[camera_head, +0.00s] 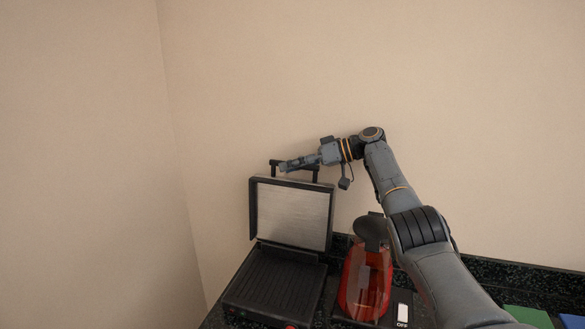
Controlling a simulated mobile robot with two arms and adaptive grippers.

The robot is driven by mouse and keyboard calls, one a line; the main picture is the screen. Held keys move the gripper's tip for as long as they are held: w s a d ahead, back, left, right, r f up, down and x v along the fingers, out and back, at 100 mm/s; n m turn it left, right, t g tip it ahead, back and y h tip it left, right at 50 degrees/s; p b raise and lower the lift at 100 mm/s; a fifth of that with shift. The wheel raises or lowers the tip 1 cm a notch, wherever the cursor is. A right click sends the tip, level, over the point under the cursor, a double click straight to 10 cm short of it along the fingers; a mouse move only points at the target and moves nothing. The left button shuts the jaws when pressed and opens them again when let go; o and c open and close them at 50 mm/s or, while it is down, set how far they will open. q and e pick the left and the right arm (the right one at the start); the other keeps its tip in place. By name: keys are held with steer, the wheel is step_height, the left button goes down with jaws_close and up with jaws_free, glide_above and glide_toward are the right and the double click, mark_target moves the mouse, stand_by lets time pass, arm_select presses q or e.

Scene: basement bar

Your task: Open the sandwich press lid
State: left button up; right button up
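The sandwich press (272,285) stands on the dark counter, with its black ribbed lower plate showing. Its lid (292,213) is raised to nearly upright, and the silver inner plate faces me. The black lid handle (318,170) is at the top edge of the lid. My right gripper (284,167) is at the handle, reaching in from the right above the lid. Its fingers are seen side-on and small, so whether they are open or shut on the handle cannot be told. My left gripper is not in view.
A red blender-like appliance with a dark top (365,280) stands close to the right of the press, below my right arm. A white switch marked OFF (403,311) is beside it. Green (528,316) and blue (571,321) items lie at the lower right. Beige walls rise behind and left.

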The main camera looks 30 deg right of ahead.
step_height(320, 180, up, 10)
steer(key=shift+f, duration=0.2)
stand_by(0.5)
